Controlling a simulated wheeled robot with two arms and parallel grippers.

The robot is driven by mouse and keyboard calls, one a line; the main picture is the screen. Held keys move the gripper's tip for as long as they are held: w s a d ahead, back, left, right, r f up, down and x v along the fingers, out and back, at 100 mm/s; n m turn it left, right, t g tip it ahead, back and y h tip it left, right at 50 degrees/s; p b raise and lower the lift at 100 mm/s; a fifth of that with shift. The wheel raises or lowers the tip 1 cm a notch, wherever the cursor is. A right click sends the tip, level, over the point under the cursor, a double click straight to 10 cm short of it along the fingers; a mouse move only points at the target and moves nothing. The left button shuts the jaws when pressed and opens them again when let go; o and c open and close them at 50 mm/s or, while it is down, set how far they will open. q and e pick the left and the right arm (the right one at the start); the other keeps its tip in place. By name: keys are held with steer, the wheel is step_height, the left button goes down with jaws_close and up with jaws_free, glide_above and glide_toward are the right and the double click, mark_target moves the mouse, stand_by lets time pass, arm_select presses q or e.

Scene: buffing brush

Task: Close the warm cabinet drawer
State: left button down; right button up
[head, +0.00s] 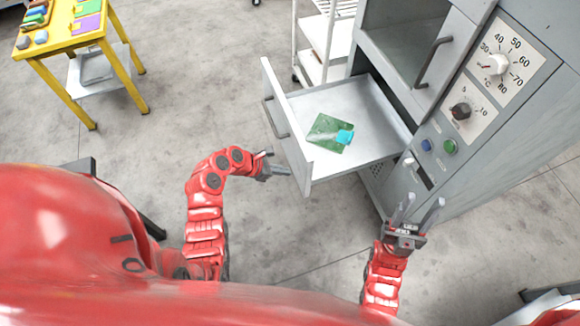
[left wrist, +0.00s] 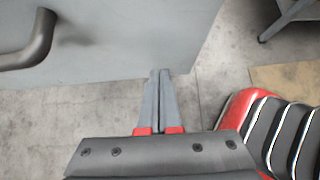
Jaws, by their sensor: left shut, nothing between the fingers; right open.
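The warm cabinet (head: 480,110) is grey and stands at the right in the head view. Its lower drawer (head: 375,150) is pulled open, and a green sheet (head: 325,138) with a light blue brush-like piece (head: 345,137) lies inside. The drawer front carries a dark bar handle (head: 274,118), which also shows in the left wrist view (left wrist: 35,40). My left gripper (head: 280,171) is shut and empty near the outer face of the drawer front; I cannot tell if it touches. My right gripper (head: 420,205) is open and empty beside the cabinet's front, below the control panel.
The cabinet's upper compartment (head: 400,35) stands open with a handled door or panel (head: 450,50) beside it. A yellow table (head: 65,40) with coloured items stands at the far left. A white rack (head: 320,45) stands behind the drawer. The floor between table and drawer is clear.

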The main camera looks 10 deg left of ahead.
arm_select(q)
steer(key=shift+w+d, duration=0.6)
steer(key=shift+d, duration=0.35)
